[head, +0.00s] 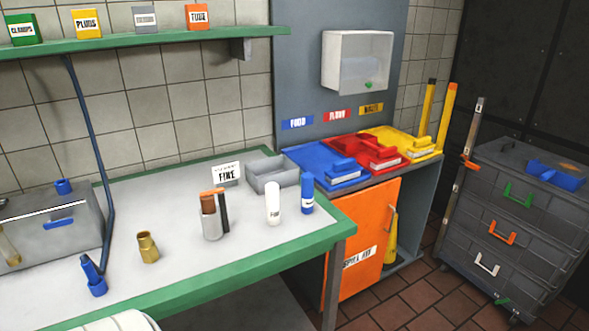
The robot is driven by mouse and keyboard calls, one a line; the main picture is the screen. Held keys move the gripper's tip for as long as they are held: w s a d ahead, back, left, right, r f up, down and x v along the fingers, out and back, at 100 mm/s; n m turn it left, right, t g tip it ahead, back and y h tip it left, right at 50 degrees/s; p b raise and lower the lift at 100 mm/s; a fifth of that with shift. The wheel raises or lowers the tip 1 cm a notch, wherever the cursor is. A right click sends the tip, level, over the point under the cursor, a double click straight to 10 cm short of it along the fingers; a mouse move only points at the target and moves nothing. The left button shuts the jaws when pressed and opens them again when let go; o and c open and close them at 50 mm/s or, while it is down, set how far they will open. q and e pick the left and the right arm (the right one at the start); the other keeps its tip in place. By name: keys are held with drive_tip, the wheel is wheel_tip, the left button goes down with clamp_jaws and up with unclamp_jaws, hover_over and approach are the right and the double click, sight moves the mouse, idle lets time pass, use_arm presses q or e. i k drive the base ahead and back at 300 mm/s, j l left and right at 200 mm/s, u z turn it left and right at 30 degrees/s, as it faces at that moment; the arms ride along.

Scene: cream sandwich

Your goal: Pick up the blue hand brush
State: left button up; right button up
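The blue hand brush (345,167) lies on the blue mat (308,155) at the left end of a side counter, with a pale bristle strip along its front. A red hand brush (384,152) and a yellow one (421,145) lie beside it to the right on red and yellow mats, apart from it. Nothing hides the blue brush from the head view. Neither of my grippers is in view.
A green-edged table (150,200) stands left, holding a grey tray (271,173), white bottle (273,203), blue bottle (307,193), tool cup (212,222) and brass fitting (148,247). A dispenser (357,62) hangs above the brushes. A drawer cart (510,225) stands right.

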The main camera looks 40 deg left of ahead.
sight(345, 171)
drive_tip(key=u, duration=1.15)
